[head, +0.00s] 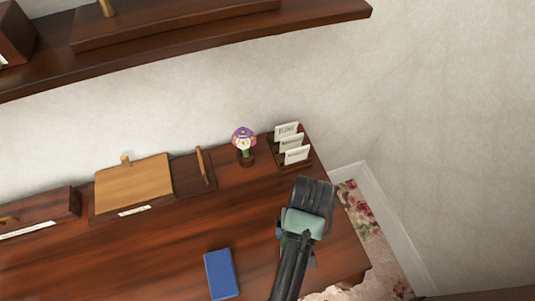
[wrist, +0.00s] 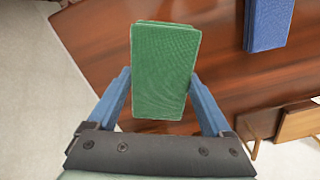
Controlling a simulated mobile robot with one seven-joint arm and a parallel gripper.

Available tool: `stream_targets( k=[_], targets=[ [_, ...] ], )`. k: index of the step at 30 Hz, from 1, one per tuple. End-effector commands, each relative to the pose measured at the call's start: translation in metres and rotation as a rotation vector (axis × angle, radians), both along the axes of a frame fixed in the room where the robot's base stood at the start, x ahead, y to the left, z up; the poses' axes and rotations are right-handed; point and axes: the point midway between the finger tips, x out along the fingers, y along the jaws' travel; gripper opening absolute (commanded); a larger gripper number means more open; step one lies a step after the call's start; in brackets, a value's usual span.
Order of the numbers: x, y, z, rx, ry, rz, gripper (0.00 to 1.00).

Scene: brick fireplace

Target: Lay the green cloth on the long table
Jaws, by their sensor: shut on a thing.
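The green cloth (wrist: 163,70) is a folded rectangle in the wrist view. My gripper (wrist: 162,92) is shut on it, with one blue finger at each side. The long table (head: 140,255) is dark reddish wood and also fills much of the wrist view (wrist: 222,45). In the head view my arm reaches over the table's right end and hides most of the gripper and cloth. In the wrist view the cloth overlaps the table near its edge. I cannot tell how high it is above the top.
A blue folded item (head: 221,274) lies on the table, left of my arm. Along the wall stand a card rack (head: 291,150), a small flower ornament (head: 244,143) and a wooden box (head: 133,183). A shelf (head: 200,35) hangs above. The tabletop left of the blue item is clear.

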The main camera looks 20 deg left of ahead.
Motion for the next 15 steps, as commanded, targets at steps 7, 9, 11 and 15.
stream_targets(
  k=[7,9,11,15],
  targets=[
    [-0.001,0.000,-0.028,-0.001,0.004,0.000,0.39],
    [0.000,0.000,-0.041,0.000,0.002,-0.001,0.39],
    [0.000,0.000,-0.049,-0.001,0.001,-0.001,0.39],
    [0.000,0.000,-0.062,-0.001,0.000,-0.001,0.39]
  ],
)
